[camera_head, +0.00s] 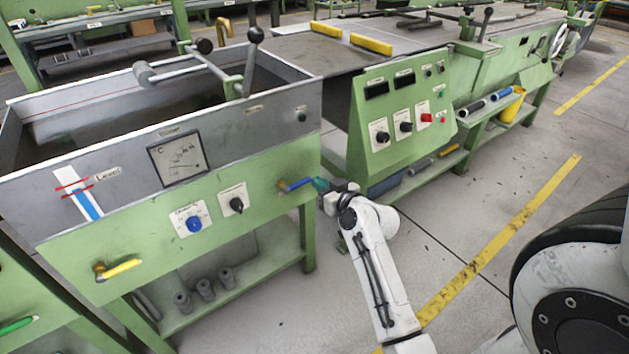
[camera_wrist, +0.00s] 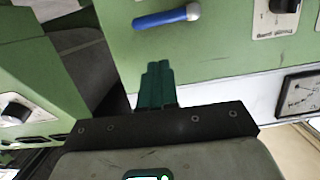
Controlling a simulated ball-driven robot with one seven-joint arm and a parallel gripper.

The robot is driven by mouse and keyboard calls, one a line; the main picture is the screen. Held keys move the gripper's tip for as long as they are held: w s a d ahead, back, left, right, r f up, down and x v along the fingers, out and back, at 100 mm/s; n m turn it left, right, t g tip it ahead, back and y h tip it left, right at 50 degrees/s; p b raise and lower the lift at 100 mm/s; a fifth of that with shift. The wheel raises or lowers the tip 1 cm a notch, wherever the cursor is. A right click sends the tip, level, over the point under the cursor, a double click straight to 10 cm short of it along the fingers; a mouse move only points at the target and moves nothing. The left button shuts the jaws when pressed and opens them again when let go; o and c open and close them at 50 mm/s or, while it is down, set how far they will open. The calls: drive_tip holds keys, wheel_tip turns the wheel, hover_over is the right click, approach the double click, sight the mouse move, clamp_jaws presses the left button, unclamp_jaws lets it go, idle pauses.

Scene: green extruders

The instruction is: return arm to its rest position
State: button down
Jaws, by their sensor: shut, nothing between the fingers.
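My arm reaches up from the bottom of the head view toward the green machine front. My gripper (camera_head: 321,185) is at its end, close to the right end of the front panel, just right of a blue-handled valve (camera_head: 296,185). In the wrist view my gripper's green fingers (camera_wrist: 157,82) are together, with nothing between them. The blue handle (camera_wrist: 166,17) shows beyond the fingertips, apart from them. The green panel face (camera_wrist: 225,60) lies beyond the fingers.
A yellow-handled valve (camera_head: 119,269) is at the panel's lower left. A blue knob (camera_head: 194,224) and a gauge (camera_head: 180,158) are on the front. A control box (camera_head: 400,115) stands right of my gripper. Open floor with a yellow line (camera_head: 500,240) lies right of my arm.

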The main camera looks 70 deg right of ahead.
drive_tip(key=v, duration=0.7)
drive_tip(key=shift+d+r, duration=0.1)
drive_tip(key=w+a+f+n+g+y, duration=0.2)
drive_tip(key=a+f+y, duration=0.2)
drive_tip(key=a, duration=0.5)
drive_tip(key=w+a+f+n+g+y, duration=0.2)
drive_tip(key=a+f+y, duration=0.15)
drive_tip(key=a, duration=0.45)
drive_tip(key=s+a+f+n+g, duration=0.2)
drive_tip(key=s+a+f+g, duration=0.2)
drive_tip(key=s+a+g, duration=0.65)
wheel_tip(320, 180, up, 16)
drive_tip(key=s+a+t+p, duration=0.2)
drive_tip(key=p, duration=1.4)
drive_tip(key=shift+s+a, duration=0.15)
drive_tip(key=shift+a, duration=0.2)
